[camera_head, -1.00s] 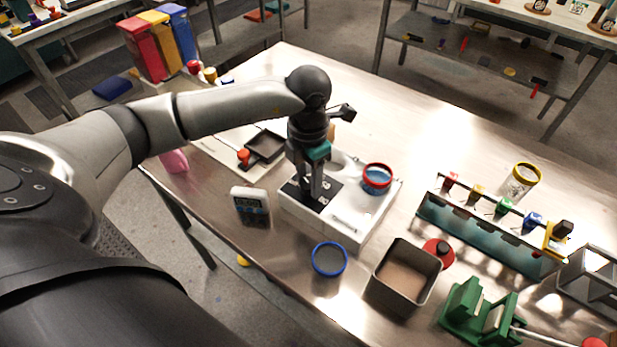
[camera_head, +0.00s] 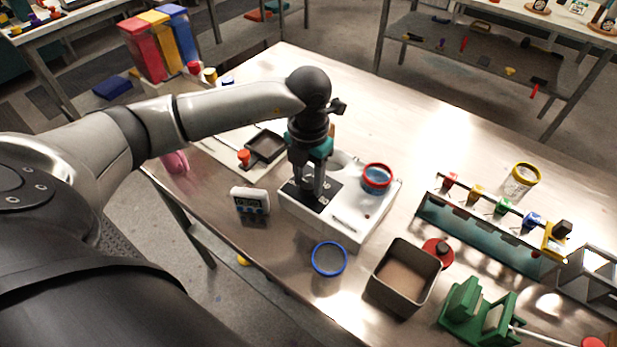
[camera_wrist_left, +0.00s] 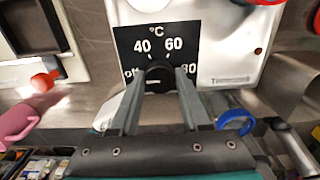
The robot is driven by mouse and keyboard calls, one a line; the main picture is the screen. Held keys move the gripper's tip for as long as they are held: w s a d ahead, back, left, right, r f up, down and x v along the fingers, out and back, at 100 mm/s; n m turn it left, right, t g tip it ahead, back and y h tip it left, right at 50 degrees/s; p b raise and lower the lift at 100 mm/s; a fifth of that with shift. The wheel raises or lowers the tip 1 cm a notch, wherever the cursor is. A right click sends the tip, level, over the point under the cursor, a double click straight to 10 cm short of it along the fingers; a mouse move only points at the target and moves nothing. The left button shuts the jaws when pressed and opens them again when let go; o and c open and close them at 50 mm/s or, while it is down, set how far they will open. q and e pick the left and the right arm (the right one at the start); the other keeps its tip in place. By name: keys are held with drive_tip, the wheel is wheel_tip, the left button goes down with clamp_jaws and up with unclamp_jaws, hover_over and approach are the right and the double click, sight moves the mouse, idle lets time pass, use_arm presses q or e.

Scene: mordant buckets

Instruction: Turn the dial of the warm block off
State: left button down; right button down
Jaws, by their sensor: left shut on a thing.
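The warm block (camera_head: 345,225) is a white box on the steel table, with a black dial plate on its near left part. In the left wrist view the plate (camera_wrist_left: 128,38) shows °C, 40, 60, 80 and a partly hidden "off". The black dial (camera_wrist_left: 157,76) sits between my left fingertips, its short white mark lying roughly sideways; I cannot tell which end is its pointer. My left gripper (camera_head: 312,194) points down and is shut on the dial; it shows in the left wrist view (camera_wrist_left: 158,80) too. My right gripper is not in view.
A red-rimmed jar (camera_head: 377,178) stands on the block's right part. A timer (camera_head: 250,200) stands left of the block.

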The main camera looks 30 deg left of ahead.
sight(308, 183)
use_arm(q)
drive_tip(key=shift+r, duration=0.1)
drive_tip(key=shift+c, duration=1.9)
unclamp_jaws()
wheel_tip(308, 183, up, 15)
